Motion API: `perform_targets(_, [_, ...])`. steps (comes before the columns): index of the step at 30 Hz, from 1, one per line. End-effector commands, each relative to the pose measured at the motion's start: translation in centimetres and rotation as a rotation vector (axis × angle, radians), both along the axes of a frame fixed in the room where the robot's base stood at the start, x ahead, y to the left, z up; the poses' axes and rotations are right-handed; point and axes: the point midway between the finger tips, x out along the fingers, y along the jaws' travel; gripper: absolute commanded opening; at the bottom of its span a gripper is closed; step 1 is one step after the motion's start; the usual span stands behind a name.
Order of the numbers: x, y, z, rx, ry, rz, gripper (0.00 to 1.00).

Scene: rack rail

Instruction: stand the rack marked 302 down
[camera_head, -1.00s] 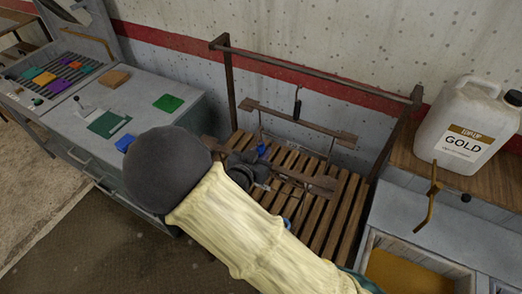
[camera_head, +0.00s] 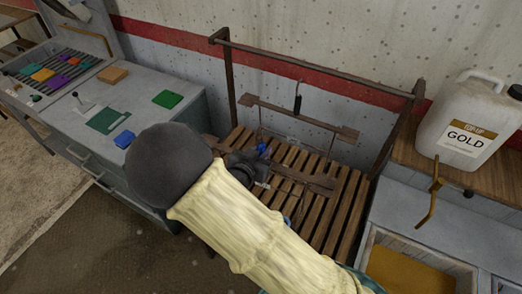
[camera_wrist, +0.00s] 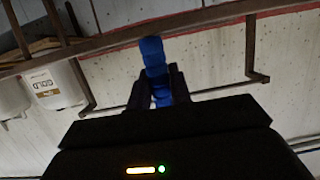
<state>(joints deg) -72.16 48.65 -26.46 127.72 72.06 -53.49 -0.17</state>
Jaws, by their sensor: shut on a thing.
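The rack (camera_head: 300,118) is a brown frame with an upper bar, thin uprights, a lower bar (camera_head: 318,182) and a black hook (camera_head: 298,97) on top. A number on it cannot be read. The hook shows just below the rail (camera_head: 320,72) in the picture, apart from it. My gripper (camera_head: 258,158) is shut on a blue grip (camera_wrist: 155,58) at the rack's lower part, between the fingers in the wrist view. My forearm hides part of the rack's lower left. Whether the rack touches the slats beneath cannot be told.
A slatted wooden platform (camera_head: 345,215) lies under the rack, inside the rail's posts. A grey cabinet (camera_head: 80,120) with coloured blocks stands left. A white GOLD jug (camera_head: 465,120) stands on a wooden top at right, above an open-topped basin (camera_head: 400,275). A wall closes the back.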

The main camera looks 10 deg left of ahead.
Motion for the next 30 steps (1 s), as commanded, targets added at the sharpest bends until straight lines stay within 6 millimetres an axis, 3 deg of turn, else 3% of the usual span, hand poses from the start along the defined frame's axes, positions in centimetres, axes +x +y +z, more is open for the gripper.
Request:
perform_targets(8, [0.05, -0.01, -0.25, 0.0, -0.003, 0.0, 0.0])
perform_targets(9, [0.05, -0.01, -0.25, 0.0, -0.003, 0.0, 0.22])
perform_targets(12, [0.04, 0.0, -0.23, 0.0, -0.002, 0.0, 0.42])
perform_targets(13, [0.04, 0.0, -0.24, 0.0, -0.002, 0.0, 0.46])
perform_targets(19, [0.01, 0.01, -0.28, 0.0, -0.001, 0.0, 0.46])
perform_targets(27, [-0.02, 0.02, -0.37, -0.001, 0.001, 0.0, 0.99])
perform_targets(30, [-0.01, 0.01, -0.35, 0.0, 0.0, 0.0, 1.0])
